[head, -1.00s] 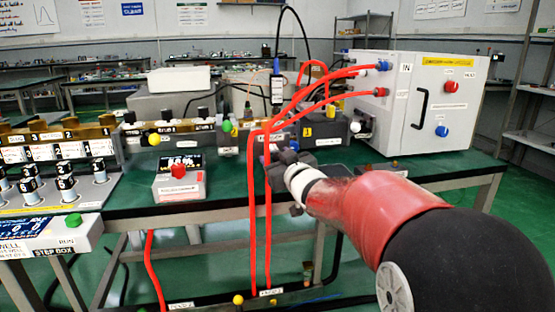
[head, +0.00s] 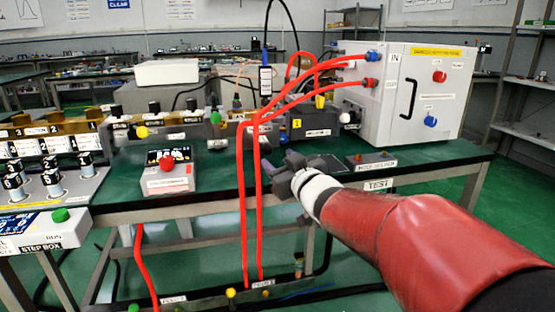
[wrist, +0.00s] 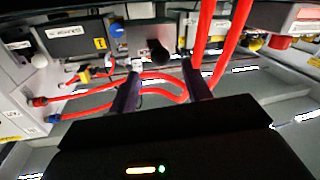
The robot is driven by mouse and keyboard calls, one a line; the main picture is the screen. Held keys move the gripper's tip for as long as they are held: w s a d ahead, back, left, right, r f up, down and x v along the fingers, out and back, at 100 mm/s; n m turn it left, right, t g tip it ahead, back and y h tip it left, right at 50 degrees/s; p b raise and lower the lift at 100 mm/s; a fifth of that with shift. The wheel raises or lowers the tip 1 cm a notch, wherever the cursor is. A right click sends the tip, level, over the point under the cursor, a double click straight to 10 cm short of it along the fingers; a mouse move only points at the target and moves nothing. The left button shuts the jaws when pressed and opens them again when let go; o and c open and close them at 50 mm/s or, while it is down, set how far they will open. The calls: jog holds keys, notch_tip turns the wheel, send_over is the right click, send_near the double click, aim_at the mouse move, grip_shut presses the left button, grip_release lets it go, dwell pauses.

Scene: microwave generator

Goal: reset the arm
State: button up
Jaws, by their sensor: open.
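My gripper (head: 281,168) is at the end of my red and white arm, in front of the green bench (head: 215,201), just right of the red cables (head: 247,190). In the wrist view its two dark fingers (wrist: 161,80) stand apart with nothing held between them. Red cables pass close behind the fingers there, and I cannot tell whether any touch.
A white box (head: 405,98) with red and blue plugs stands at the bench's right. A small box with a red button (head: 166,163) sits left of the gripper. A step box (head: 45,232) is at far left. Open floor (head: 455,200) lies right of the bench.

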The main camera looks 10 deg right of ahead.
jog(key=s+f+m+g+h, duration=0.1)
jog(key=s+f+g, duration=0.3)
jog(key=s, duration=0.5)
jog(key=s+a+f+m+g+h, duration=0.1)
jog(key=s+f+g, duration=0.3)
jog(key=s, duration=0.6)
jog(key=s+f+m+g+h, duration=0.1)
jog(key=s+f+m+g, duration=0.1)
jog(key=s+f+g, duration=0.2)
jog(key=s+f, duration=0.3)
jog(key=s, duration=0.2)
jog(key=shift+s+a+f, duration=0.2)
jog(key=shift+s+a, duration=0.05)
jog(key=shift+s, duration=0.15)
